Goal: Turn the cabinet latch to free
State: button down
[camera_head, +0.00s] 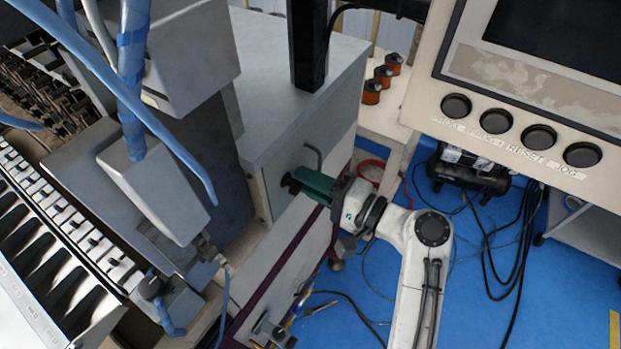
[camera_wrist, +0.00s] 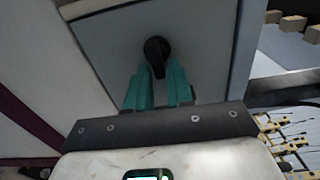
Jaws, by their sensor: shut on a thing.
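The cabinet latch is a small black knob (camera_wrist: 157,53) on the grey cabinet panel (camera_wrist: 205,30) in the wrist view. Its round head is at the top and a short lever points down between my fingers. My gripper (camera_wrist: 160,85) has two green fingers closed around the lever of the latch. In the head view my gripper (camera_head: 290,181) reaches left from the white arm to the side of the grey cabinet (camera_head: 285,100). The latch itself is mostly hidden there behind the fingers.
A bent metal handle (camera_head: 313,155) sits on the cabinet side just above my gripper. A control panel with black buttons (camera_head: 495,121) hangs at the upper right. Several orange-brown spools (camera_head: 382,76) stand on a pale table behind. Blue floor (camera_head: 380,275) lies below, crossed by cables.

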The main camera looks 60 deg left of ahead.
jog(key=shift+w, duration=0.1)
jog(key=c, duration=1.2)
grip_release()
jog(key=shift+o, duration=0.2)
jog(key=b+v, duration=0.2)
jog(key=v, duration=0.8)
jog(key=shift+d, duration=0.4)
jog(key=shift+w, duration=0.1)
jog(key=d+f+m+t+h, duration=0.2)
jog(key=d+f+t+h, duration=0.25)
jog(key=d+f, duration=0.75)
jog(key=d+f+m+t+h, duration=0.25)
jog(key=d+f+t, duration=0.25)
jog(key=d+f, duration=0.7)
jog(key=s+d+r+m+h, duration=0.1)
jog(key=s+d+h, duration=0.3)
jog(key=d, duration=0.9)
jog(key=s+d+r+h, duration=0.1)
jog(key=s+d+h, duration=0.4)
jog(key=s+d, duration=0.6)
jog(key=d, duration=0.2)
jog(key=shift+d+r+m, duration=0.25)
jog(key=shift+d+m, duration=0.1)
jog(key=shift+d, duration=0.05)
